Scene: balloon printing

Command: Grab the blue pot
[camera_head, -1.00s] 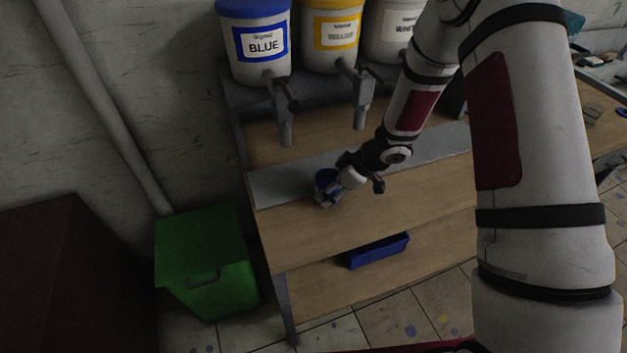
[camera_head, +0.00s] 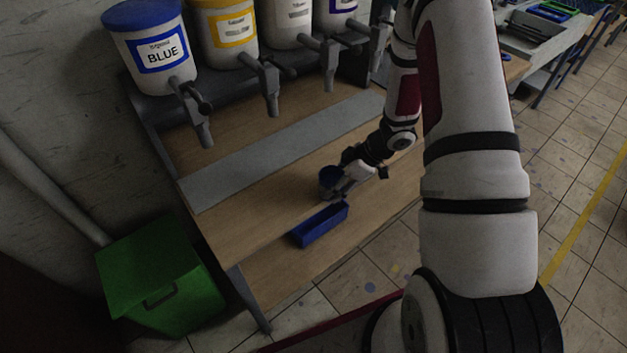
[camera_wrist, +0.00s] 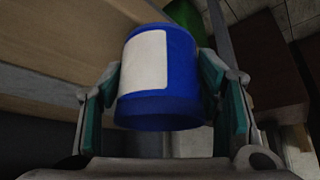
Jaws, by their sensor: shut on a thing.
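The blue pot (camera_head: 328,178) is held in my gripper (camera_head: 343,190), in front of the dispenser stand. In the wrist view the pot (camera_wrist: 185,80) is a blue cylinder with a white label, seen from the side. The two fingers of my gripper (camera_wrist: 163,88) press on its left and right sides. The pot appears clear of the grey strip (camera_head: 285,145) on the stand's board. The head view does not show clearly how high it is above the wood.
Dispensers stand along the back, including the one labelled BLUE (camera_head: 155,65) and one with a yellow label (camera_head: 228,35). A blue tray (camera_head: 320,226) lies on the lower shelf, below the pot. A green bin (camera_head: 155,285) stands at the left. Tiled floor (camera_head: 575,165) is open at the right.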

